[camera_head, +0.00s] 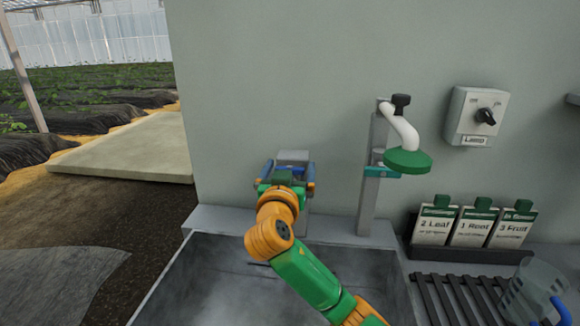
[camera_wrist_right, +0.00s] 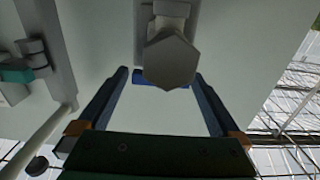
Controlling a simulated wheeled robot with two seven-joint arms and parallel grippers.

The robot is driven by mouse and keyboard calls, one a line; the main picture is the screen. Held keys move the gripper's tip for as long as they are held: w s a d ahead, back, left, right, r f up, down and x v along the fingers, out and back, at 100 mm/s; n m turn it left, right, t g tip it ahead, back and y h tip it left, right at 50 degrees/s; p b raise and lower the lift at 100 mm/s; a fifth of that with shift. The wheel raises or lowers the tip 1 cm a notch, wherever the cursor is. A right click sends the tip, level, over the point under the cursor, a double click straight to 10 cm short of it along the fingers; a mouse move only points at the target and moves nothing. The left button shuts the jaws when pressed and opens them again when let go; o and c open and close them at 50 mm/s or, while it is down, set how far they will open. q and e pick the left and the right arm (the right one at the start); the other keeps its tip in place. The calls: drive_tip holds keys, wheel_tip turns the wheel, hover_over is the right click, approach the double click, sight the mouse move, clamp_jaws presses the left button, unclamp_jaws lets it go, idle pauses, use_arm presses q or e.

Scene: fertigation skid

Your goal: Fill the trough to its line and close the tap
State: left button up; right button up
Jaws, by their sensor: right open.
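The grey trough (camera_head: 205,275) lies below the wall at the bottom of the head view. Its inside looks hazy, and I cannot make out a water level or a fill line. A grey fitting that looks like the tap (camera_head: 293,156) sits on the wall above the trough's back edge. My right gripper (camera_head: 289,172) is open in front of this tap, with one blue finger on each side. In the right wrist view the tap's grey angular end (camera_wrist_right: 170,62) shows between and beyond the fingertips (camera_wrist_right: 161,77). I cannot tell whether they touch it. My left gripper is out of view.
A post carries a white pipe with a green round head (camera_head: 408,161) and a black knob (camera_head: 401,100), right of the tap. A wall switch box (camera_head: 467,116), three labelled packs (camera_head: 473,227), a slatted rack (camera_head: 450,298) and a clear jug (camera_head: 540,285) stand farther right.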

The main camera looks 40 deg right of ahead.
drive_tip(key=shift+w+d, duration=0.2)
drive_tip(key=shift+a, duration=0.1)
drive_tip(key=c, duration=1.2)
